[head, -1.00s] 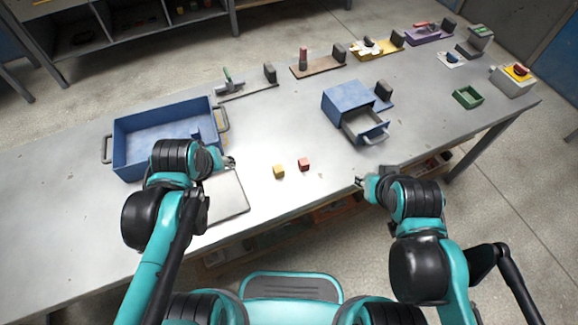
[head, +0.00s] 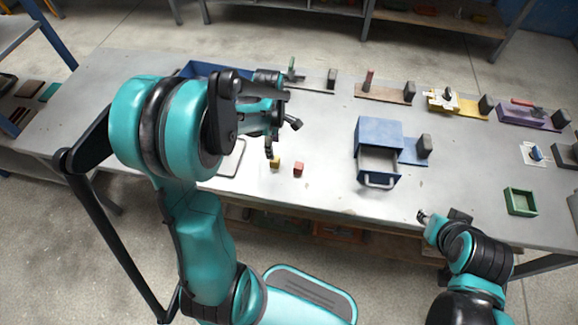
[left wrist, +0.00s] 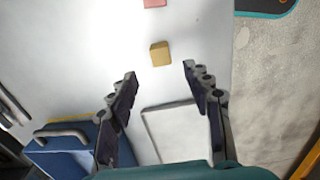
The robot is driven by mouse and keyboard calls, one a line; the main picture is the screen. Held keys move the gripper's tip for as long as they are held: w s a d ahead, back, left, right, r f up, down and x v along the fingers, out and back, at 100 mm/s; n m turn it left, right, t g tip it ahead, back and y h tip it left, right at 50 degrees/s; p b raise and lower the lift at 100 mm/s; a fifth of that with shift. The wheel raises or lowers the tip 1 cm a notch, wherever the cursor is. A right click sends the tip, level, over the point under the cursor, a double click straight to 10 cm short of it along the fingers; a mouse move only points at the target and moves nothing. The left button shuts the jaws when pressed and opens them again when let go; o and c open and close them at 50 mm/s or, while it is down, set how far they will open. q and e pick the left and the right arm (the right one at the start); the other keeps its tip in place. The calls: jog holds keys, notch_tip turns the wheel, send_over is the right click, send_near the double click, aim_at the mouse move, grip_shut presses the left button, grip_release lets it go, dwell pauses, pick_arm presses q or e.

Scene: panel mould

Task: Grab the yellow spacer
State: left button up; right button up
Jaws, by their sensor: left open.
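The yellow spacer (head: 275,162) is a small block lying on the grey table near its front edge. In the left wrist view the yellow spacer (left wrist: 160,53) lies just beyond the fingertips, near the line between them. My left gripper (head: 282,138) is open and empty, pointing down above the table close to the spacer; its fingers also show in the left wrist view (left wrist: 160,76). My right gripper (head: 422,215) is at the table's front edge at the right, away from the spacer; its jaws are too small to judge.
A red block (head: 298,169) lies just right of the spacer. A flat grey plate (head: 232,160) lies to its left. A blue tray (head: 190,69) is partly hidden behind my left arm. A blue drawer box (head: 379,133) stands open to the right. The table between red block and drawer is clear.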

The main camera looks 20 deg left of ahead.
aim_at(275, 162)
pick_arm(q)
jog(key=shift+f, duration=0.45)
notch_tip(275, 162, down, 3)
jog(key=shift+a+r+b, duration=0.1)
jog(key=shift+r+b, duration=0.05)
jog(key=shift+b, duration=0.6)
jog(key=f+b, duration=0.1)
jog(key=f, duration=0.1)
jog(key=f+b, duration=0.1)
jog(key=f, duration=0.1)
jog(key=shift+d+f, duration=0.2)
jog(key=shift+f, duration=0.15)
jog(key=shift+r, duration=0.1)
jog(key=shift+c, duration=0.3)
jog(key=c, duration=1.1)
